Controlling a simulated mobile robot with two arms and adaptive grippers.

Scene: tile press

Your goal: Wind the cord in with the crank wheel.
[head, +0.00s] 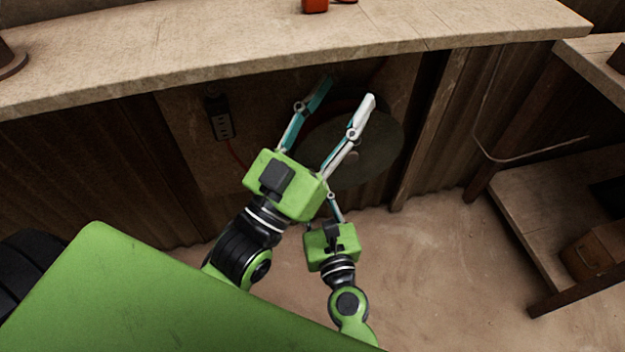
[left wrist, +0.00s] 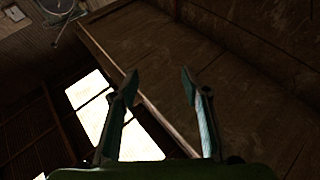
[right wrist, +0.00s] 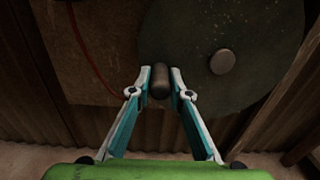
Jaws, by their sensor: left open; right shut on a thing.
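The crank wheel (head: 378,155) is a dark round disc on the wall panel under the counter. In the right wrist view the wheel (right wrist: 255,40) shows large, with a round hub (right wrist: 222,62). My right gripper (right wrist: 160,78) is shut on the wheel's brown cylindrical handle (right wrist: 160,88), near the disc's left lower edge. A red cord (right wrist: 92,58) hangs down the panel left of the wheel; a piece of red cord (head: 236,155) shows below the outlet. My left gripper (head: 347,92) is open and empty, in front of the wheel in the head view, hiding part of it and the right fingertips.
The counter (head: 200,62) overhangs the wheel. A black outlet box (head: 219,118) is on the panel to the left. A low shelf (head: 540,200) with a wooden box (head: 597,246) stands at the right. The floor (head: 440,260) between is clear.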

